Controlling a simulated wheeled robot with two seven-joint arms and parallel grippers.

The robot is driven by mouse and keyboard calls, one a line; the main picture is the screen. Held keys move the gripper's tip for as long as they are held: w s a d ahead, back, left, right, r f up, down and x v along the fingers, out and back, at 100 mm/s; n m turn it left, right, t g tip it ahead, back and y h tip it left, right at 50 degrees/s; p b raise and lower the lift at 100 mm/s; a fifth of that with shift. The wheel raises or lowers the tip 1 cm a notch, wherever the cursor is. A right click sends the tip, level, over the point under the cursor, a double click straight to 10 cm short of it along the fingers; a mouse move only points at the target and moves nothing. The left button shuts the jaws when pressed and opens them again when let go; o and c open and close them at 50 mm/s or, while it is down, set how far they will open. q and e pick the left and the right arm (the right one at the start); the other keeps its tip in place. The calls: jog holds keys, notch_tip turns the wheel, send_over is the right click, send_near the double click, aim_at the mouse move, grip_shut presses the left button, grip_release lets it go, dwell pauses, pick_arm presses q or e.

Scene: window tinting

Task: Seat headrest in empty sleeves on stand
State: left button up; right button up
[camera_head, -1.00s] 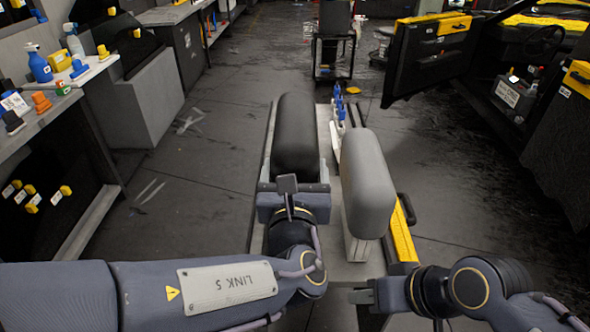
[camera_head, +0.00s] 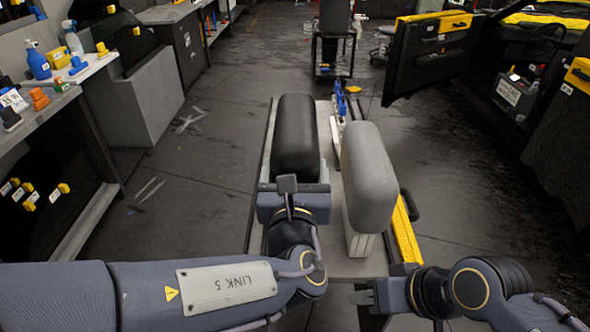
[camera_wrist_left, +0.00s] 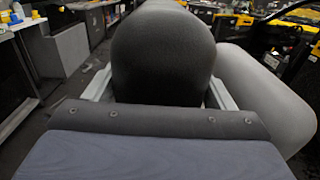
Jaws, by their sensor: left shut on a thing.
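A black headrest (camera_head: 296,137) is in front of my left gripper (camera_head: 293,186), over the stand in the head view. The black headrest also fills the middle of the left wrist view (camera_wrist_left: 163,55). A grey headrest (camera_head: 368,175) stands on a pale block on the right half of the stand (camera_head: 362,266), beside the black one. Posts and sleeves under the black headrest are hidden. My right gripper (camera_head: 362,292) is at the lower right, apart from the stand's headrests, its jaw gap unclear.
A yellow level-like bar (camera_head: 404,236) lies along the stand's right side. Blue-handled tools (camera_head: 339,103) lie at its far end. A workbench (camera_head: 85,75) with bottles is at the left, an open car door (camera_head: 428,58) at the right.

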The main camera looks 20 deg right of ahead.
pick_arm(q)
jog(key=shift+f+b, duration=3.4)
jog(key=shift+b, duration=0.15)
jog(key=o, duration=1.2)
jog(key=shift+o, duration=1)
jog(key=shift+f, duration=0.15)
jog(key=v, duration=0.8)
jog(key=shift+w, duration=0.1)
